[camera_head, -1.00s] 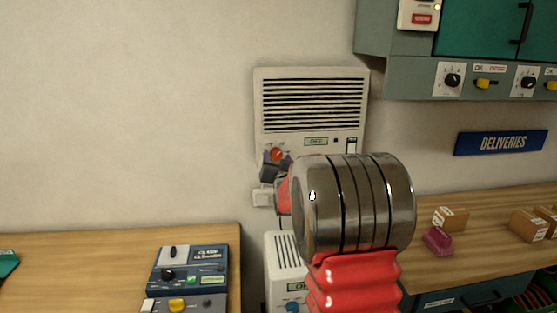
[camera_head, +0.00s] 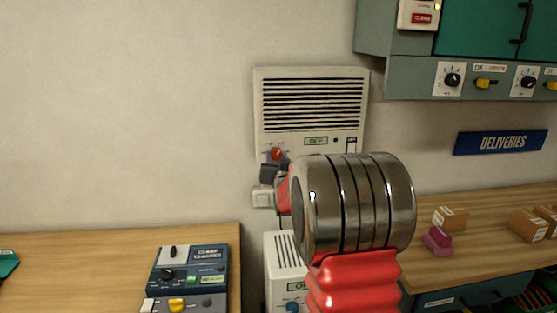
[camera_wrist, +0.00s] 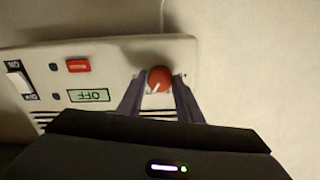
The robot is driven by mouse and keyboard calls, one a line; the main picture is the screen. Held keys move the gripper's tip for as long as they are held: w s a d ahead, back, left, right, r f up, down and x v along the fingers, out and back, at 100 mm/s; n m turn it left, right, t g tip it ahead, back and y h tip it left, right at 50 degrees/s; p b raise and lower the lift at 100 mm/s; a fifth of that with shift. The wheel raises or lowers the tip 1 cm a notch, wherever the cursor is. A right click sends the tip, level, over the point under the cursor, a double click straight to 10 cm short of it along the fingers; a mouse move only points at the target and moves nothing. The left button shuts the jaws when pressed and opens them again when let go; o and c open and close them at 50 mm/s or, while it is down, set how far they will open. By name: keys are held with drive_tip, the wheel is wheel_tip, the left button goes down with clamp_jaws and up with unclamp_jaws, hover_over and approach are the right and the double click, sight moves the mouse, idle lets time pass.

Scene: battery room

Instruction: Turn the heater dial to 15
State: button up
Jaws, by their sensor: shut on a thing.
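The heater (camera_head: 350,98) is a white wall unit with dark slats, with its red dial (camera_head: 276,154) at the lower left. The dial also shows in the wrist view (camera_wrist: 158,80), with a light pointer line on its face. A small display on the heater (camera_wrist: 88,95) reads OFF. My gripper (camera_wrist: 159,92) is shut on the dial, one finger on each side of it. In the head view my gripper is partly hidden behind my wrist. The numbers around the dial cannot be read.
A white switch (camera_wrist: 19,80) and a red button (camera_wrist: 77,65) sit beside the display. A second white unit (camera_head: 285,258) stands lower down. A bench with a blue device (camera_head: 190,270) is at left; a bench with small boxes (camera_head: 450,217) is at right.

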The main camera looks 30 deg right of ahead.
drive_tip(key=shift+d+n, duration=0.1)
drive_tip(key=shift+n, duration=0.5)
drive_tip(key=o, duration=1)
drive_tip(key=shift+o, duration=0.2)
drive_tip(key=v, duration=1.4)
